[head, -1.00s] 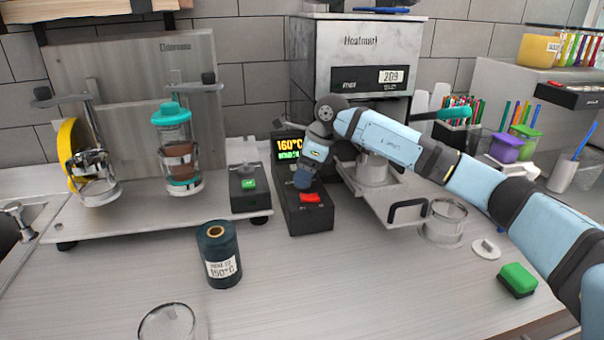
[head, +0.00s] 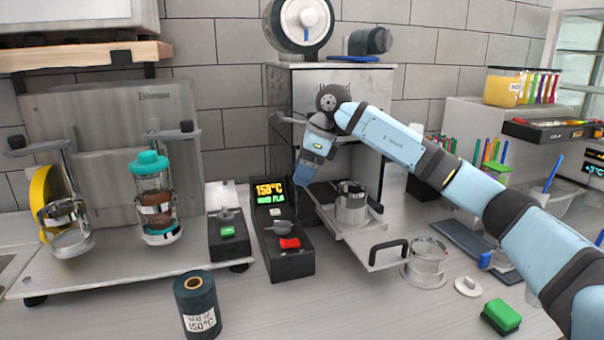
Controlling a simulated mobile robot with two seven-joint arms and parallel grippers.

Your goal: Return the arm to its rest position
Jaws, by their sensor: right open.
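My right arm comes in from the right edge and reaches across the front of the grey sealing machine (head: 345,78). My left gripper is out of view.
A metal cup holder (head: 351,203) stands on the sealer's pulled-out tray (head: 372,245). A clear cup (head: 427,262), a white lid-like disc (head: 467,286) and a green block (head: 501,316) lie under my arm. A dark film roll (head: 197,306) stands front left; a teal-lidded blender (head: 155,200) stands behind.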

